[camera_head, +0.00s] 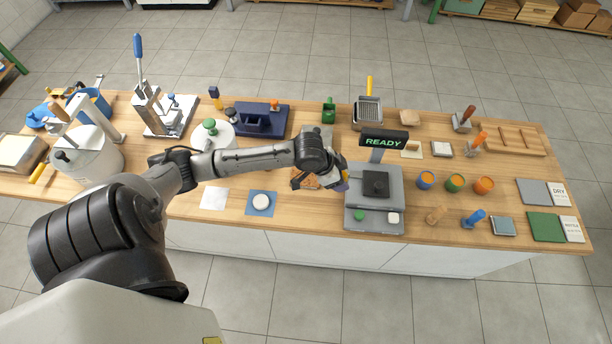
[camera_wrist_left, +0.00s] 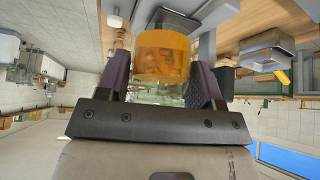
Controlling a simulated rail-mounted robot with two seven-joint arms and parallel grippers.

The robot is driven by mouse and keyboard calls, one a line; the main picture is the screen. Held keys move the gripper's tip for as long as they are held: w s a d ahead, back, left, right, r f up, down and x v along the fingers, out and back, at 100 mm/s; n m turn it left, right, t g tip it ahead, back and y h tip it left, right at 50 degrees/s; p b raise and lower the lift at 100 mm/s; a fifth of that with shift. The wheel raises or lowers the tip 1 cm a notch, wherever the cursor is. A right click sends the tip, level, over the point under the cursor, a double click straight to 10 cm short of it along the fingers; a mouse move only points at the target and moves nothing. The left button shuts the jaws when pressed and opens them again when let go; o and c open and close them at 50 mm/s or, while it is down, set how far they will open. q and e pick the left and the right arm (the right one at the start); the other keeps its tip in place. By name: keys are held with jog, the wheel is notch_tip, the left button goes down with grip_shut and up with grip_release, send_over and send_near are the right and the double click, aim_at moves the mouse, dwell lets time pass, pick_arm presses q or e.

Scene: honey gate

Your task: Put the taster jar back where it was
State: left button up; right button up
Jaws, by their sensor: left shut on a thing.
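My left gripper (camera_head: 338,181) is over the middle of the table, just left of the scale. In the left wrist view, its fingers (camera_wrist_left: 165,85) are shut on the taster jar (camera_wrist_left: 163,58), a clear glass jar with an amber-orange band. In the head view my gripper and wrist largely hide the jar, and I cannot tell its tilt or whether it touches anything. A blue square mat (camera_head: 250,210) with a white round piece (camera_head: 262,202) lies left of the gripper, beside a white square (camera_head: 213,199). My right gripper is not in view.
The grey scale (camera_head: 361,214) with a READY display (camera_head: 383,141) stands right of the gripper, with a dark square plate. A navy tray (camera_head: 274,121) and grater-like box (camera_head: 368,113) stand behind.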

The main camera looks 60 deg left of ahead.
pick_arm(q)
jog(key=a+f, duration=0.3)
jog(key=a, duration=0.2)
jog(key=s+a+f+b, duration=0.1)
jog(key=a+f, duration=0.3)
jog(key=a, duration=0.1)
jog(key=s+a+f+b, duration=0.1)
jog(key=a+f, duration=0.3)
jog(key=a, duration=0.1)
jog(key=shift+a, duration=0.25)
jog(key=shift+f, duration=2.05)
jog(key=shift+b, duration=0.3)
jog(key=shift+f, duration=0.2)
jog(key=o, duration=1.1)
jog(key=shift+c, duration=0.2)
jog(key=shift+r, duration=0.1)
